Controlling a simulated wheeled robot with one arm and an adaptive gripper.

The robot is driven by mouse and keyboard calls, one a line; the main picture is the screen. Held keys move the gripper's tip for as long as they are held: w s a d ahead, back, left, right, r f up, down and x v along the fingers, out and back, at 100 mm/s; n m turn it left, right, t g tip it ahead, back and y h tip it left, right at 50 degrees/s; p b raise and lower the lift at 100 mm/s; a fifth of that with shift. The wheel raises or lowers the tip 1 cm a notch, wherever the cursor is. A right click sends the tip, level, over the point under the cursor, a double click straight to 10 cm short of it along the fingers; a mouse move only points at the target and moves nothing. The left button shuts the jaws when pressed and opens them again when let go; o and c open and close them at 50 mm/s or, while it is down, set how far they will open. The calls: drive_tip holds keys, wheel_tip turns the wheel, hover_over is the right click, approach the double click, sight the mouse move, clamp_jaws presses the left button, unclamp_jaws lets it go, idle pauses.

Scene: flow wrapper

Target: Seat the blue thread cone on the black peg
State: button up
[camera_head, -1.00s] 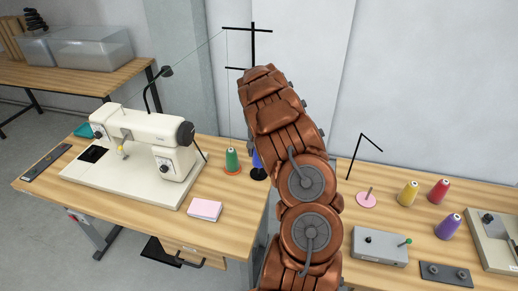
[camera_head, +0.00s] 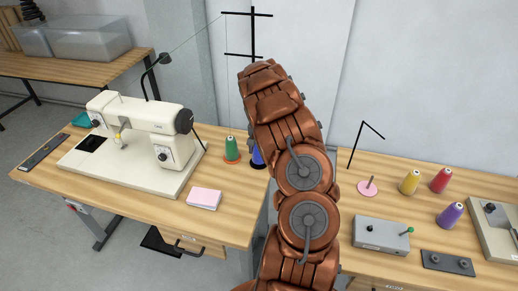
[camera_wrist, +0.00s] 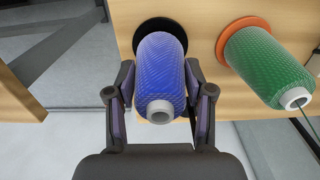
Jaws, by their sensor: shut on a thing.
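The blue thread cone (camera_wrist: 160,70) is between the two fingers of my gripper (camera_wrist: 158,92) in the wrist view, and the gripper is shut on it. The cone's pale tip points toward the camera. Its wide end is over the black round base (camera_wrist: 140,34) of the peg. The peg itself is hidden by the cone, and I cannot tell whether the cone rests fully on the base. In the head view, a part of the blue cone (camera_head: 257,155) shows beside my arm, which hides my gripper.
A green cone (camera_wrist: 262,65) on an orange base (camera_wrist: 226,38) stands close on the right in the wrist view, with thread at its tip. The sewing machine (camera_head: 135,135) and a pink pad (camera_head: 204,198) are farther left. Yellow, red and purple cones stand on the right table.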

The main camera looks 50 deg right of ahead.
drive_tip(key=o, duration=1.3)
drive_tip(key=shift+o, duration=0.2)
wheel_tip(320, 180, up, 12)
